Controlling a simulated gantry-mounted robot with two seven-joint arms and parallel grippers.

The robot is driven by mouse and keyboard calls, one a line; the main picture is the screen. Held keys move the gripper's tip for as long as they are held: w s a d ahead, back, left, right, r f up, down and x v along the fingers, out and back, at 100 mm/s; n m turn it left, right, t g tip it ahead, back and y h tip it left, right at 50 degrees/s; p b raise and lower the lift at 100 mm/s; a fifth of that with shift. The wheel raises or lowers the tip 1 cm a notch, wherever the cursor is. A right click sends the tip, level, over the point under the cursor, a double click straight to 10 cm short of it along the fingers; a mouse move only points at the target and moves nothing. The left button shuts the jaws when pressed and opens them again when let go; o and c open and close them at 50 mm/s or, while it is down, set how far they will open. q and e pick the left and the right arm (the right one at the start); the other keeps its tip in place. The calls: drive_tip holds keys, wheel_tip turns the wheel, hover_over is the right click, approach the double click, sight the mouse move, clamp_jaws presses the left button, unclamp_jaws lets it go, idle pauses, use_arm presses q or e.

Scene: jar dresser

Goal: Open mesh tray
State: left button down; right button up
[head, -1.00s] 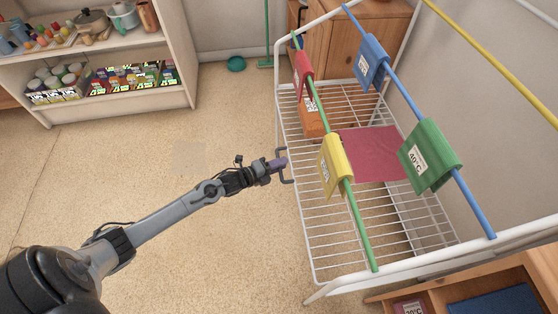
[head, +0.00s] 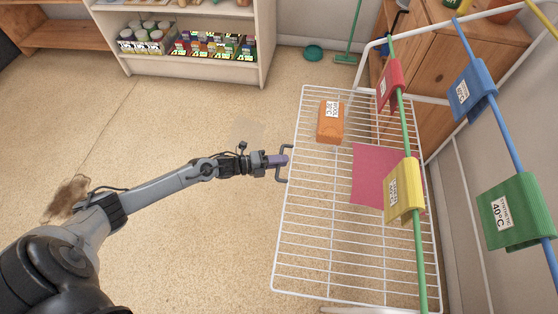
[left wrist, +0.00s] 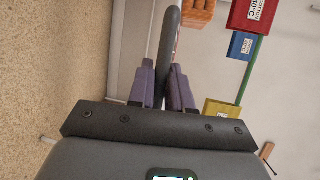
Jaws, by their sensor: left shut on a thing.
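The white wire mesh tray (head: 325,225) extends out to the left from under the rack rails in the head view. A grey loop handle (head: 283,165) sits on its left edge. My left gripper (head: 286,160) is shut on that handle; in the left wrist view its purple fingers (left wrist: 164,88) stand on either side of the grey bar (left wrist: 169,45). An orange block with a label (head: 329,126) and a pink cloth (head: 373,178) lie on the tray. My right gripper does not show.
Red (head: 390,86), yellow (head: 403,190), blue (head: 471,92) and green (head: 515,212) labelled cloths hang on the rails above and beside the tray. A shelf unit (head: 266,45) stands at the back.

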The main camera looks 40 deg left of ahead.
use_arm(q)
drive_tip(key=shift+s+a, duration=0.1)
drive_tip(key=shift+a, duration=0.1)
drive_tip(key=c, duration=1.1)
unclamp_jaws()
drive_tip(key=shift+p+v, duration=2.4)
drive_tip(key=shift+v, duration=3)
